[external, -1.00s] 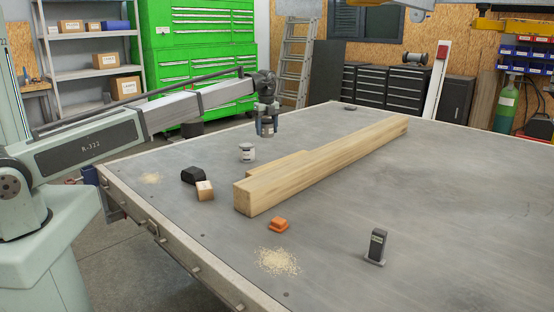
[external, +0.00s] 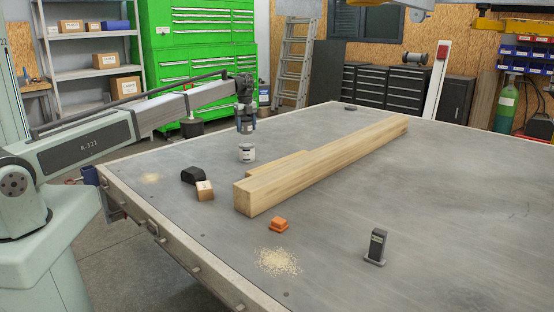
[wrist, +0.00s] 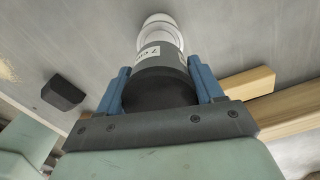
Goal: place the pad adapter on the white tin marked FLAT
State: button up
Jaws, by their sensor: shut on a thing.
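My gripper (external: 246,129) is shut on a dark round piece, the pad adapter (wrist: 160,82), held between blue fingers in the wrist view; its white label is only partly readable. The white tin (external: 247,154) stands upright on the table, just below my gripper in the external view. The tin also shows in the wrist view (wrist: 159,27), beyond the adapter and partly hidden by it. The adapter appears above the tin; I cannot tell whether they touch. The tin's marking is too small to read.
A long wooden beam (external: 325,163) lies right of the tin, with a shorter board beside it. A black block (external: 192,175), a small wooden block (external: 205,191), an orange piece (external: 278,224) and a dark upright stop (external: 376,246) stand nearer. The table's right side is clear.

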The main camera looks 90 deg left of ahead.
aim_at(246, 118)
jog(key=shift+f, duration=2.65)
jog(key=o, duration=1.5)
jog(key=shift+f, duration=0.1)
notch_tip(246, 118, up, 12)
jog(key=shift+r, duration=0.15)
